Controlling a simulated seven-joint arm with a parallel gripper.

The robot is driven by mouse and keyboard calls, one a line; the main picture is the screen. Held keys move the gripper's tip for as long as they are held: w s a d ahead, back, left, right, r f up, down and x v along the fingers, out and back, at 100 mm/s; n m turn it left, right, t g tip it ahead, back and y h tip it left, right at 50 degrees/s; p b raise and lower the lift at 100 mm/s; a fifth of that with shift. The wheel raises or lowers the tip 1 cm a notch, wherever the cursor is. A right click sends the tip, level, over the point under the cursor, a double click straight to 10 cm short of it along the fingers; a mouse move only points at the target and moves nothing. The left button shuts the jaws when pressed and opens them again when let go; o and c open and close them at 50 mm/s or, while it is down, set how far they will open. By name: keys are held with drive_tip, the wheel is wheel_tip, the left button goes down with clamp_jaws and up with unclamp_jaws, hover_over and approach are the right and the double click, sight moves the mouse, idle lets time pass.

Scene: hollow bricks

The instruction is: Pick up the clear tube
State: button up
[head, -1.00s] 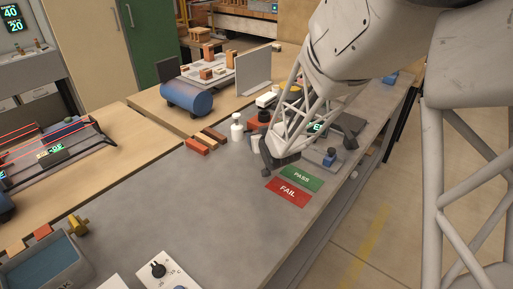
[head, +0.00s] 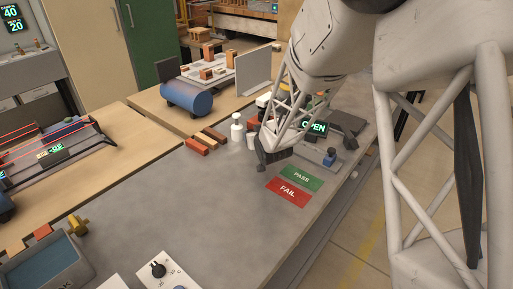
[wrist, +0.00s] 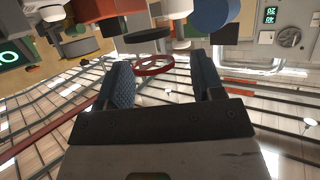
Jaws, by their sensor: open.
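I cannot make out the clear tube for certain in either view. My gripper (head: 273,160) is low over the grey bench, behind the PASS and FAIL pads, and its lattice hand hides part of the bench behind it. In the wrist view my gripper (wrist: 161,80) has its two blue pads apart. A thin red ring (wrist: 154,66) shows between or beyond the fingertips; I cannot tell what it belongs to. No held object is visible.
A white bottle (head: 237,129) stands left of my gripper, beside orange and brown bricks (head: 203,141). A green PASS pad (head: 300,179) and red FAIL pad (head: 288,192) lie in front. An OPEN display (head: 314,127) is behind. The bench's left middle is clear.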

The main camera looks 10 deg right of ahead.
idle(0.5)
drive_tip(key=c, duration=1)
drive_tip(key=shift+r, duration=0.1)
drive_tip(key=s+a+f+v, duration=0.1)
drive_tip(key=v, duration=1.5)
drive_tip(key=shift+s+a+f, duration=0.15)
drive_tip(key=shift+s+f, duration=0.1)
